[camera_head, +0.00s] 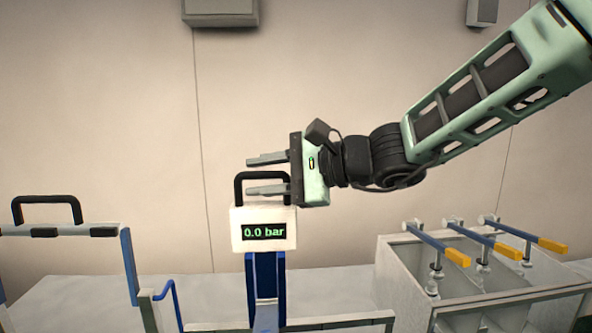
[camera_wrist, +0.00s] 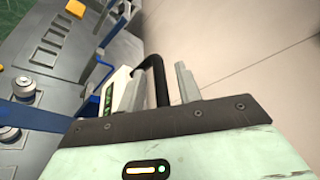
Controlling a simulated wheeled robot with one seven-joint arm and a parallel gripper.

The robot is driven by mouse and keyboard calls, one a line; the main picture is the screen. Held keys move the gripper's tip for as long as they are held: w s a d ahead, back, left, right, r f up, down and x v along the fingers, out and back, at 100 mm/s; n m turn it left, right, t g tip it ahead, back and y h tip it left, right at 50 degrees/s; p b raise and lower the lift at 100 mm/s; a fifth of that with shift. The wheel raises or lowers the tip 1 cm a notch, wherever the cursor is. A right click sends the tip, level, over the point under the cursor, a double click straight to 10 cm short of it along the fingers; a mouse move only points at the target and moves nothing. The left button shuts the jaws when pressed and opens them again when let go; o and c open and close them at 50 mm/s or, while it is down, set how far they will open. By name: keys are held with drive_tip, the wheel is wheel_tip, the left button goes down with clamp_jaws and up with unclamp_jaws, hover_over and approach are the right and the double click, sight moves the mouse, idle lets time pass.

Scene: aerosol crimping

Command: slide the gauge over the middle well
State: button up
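The gauge (camera_head: 263,230) is a white box with a green "0.0 bar" readout and a black arched handle (camera_head: 240,186) on top. It sits above a blue upright in the head view. My gripper (camera_head: 266,175) comes in from the right, with its fingers level, one above the other. The handle's top bar lies between the open fingers, with gaps on both sides in the wrist view, where the handle (camera_wrist: 160,82) also shows. The gauge body is partly hidden by my gripper there. I cannot tell which opening is the middle well.
A grey bin (camera_head: 400,262) with several yellow-tipped levers (camera_head: 458,257) stands at the right. A second black handle (camera_head: 48,203) tops a frame at the left. Round metal parts (camera_wrist: 22,90) sit beside a blue bar (camera_wrist: 40,116) in the wrist view.

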drive_tip(key=shift+d, duration=0.1)
drive_tip(key=b+v, duration=0.3)
drive_tip(key=v, duration=1.4)
drive_tip(key=s+a+f+n+g+h, duration=0.3)
drive_tip(key=s+f+n, duration=0.1)
drive_tip(key=s+f, duration=0.35)
drive_tip(key=s+a+f+n+g+h, duration=0.2)
drive_tip(key=s+f+n+g+h, duration=0.15)
drive_tip(key=s+f, duration=0.4)
drive_tip(key=s+d+f+n+h, duration=0.2)
drive_tip(key=s+f+n+h, duration=0.1)
drive_tip(key=f+n, duration=0.2)
drive_tip(key=s+d+f+n+h, duration=0.2)
drive_tip(key=f+n+h, duration=0.2)
drive_tip(key=f, duration=0.3)
drive_tip(key=shift+s+n+t, duration=0.4)
drive_tip(key=shift+n+t, duration=0.05)
drive_tip(key=shift+n, duration=0.4)
